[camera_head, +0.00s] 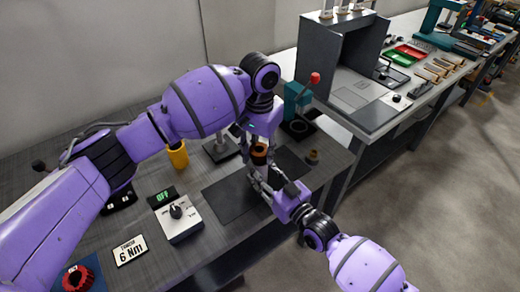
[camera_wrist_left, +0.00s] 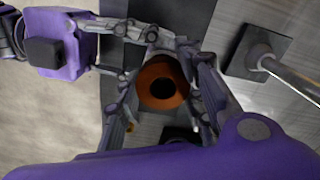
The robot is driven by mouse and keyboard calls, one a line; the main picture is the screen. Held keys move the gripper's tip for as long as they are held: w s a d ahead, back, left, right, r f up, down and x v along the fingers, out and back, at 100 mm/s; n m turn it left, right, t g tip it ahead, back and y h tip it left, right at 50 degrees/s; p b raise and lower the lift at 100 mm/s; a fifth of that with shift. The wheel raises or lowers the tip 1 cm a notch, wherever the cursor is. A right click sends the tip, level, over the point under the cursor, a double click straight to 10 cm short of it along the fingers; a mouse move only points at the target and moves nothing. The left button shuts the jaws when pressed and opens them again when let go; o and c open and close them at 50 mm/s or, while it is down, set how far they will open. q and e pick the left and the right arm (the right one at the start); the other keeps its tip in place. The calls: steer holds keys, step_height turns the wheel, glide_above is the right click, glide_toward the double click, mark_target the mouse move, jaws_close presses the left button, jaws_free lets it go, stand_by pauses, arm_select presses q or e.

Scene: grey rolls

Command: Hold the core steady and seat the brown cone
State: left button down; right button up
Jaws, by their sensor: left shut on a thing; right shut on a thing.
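The brown cone (camera_head: 259,153) is over the dark mat, between my two grippers. In the left wrist view the brown cone (camera_wrist_left: 162,82) is an orange-brown ring with a dark central hole. My left gripper (camera_head: 252,138) comes down from above, with a finger on each side of it, and is shut on it. My right gripper (camera_head: 262,180) reaches in from the front right, lower down, and is shut just below the cone. The core in its grip is mostly hidden by fingers and cone, so I cannot tell how far the cone sits in it.
A small brown piece (camera_head: 312,157) stands right of the dark mat (camera_head: 230,197). A yellow cylinder (camera_head: 177,154), a switch box (camera_head: 180,222) and a 6 Nm sign (camera_head: 130,250) are on the left. A red-knobbed lever press (camera_head: 298,100) and a grey booth (camera_head: 340,55) stand behind.

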arm_select(q)
steer(key=shift+f, duration=0.4)
steer(key=c, duration=1.1)
jaws_free()
step_height(320, 180, up, 12)
